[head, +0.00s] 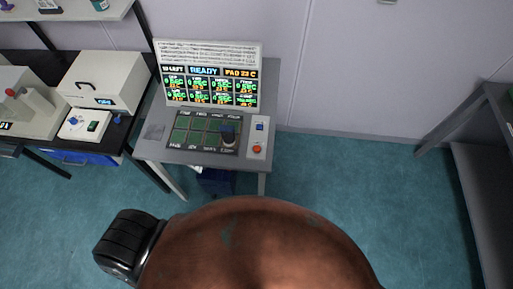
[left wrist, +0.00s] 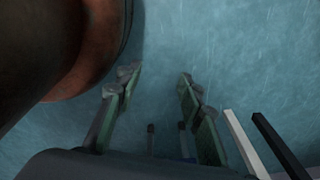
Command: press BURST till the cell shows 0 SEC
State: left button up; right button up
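A grey bench unit in the head view carries an upright display (head: 208,85) with several cells in green figures. Its top line seems to read READY and PAD 22 C; the cell text is too small to read surely. Below lies a dark pad (head: 190,128) with a grid of green squares. My left gripper (left wrist: 159,80) is open and empty over the floor, seen in the left wrist view. My right gripper is not in view.
A left bench holds a white box instrument (head: 103,82) and a small white device (head: 85,124). A dark rack (head: 490,180) stands at the right. The teal floor (head: 370,190) between is clear. Pale legs (left wrist: 245,145) show beside my left gripper.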

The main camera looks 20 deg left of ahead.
pick_arm(q)
grip_shut()
dwell(1.4)
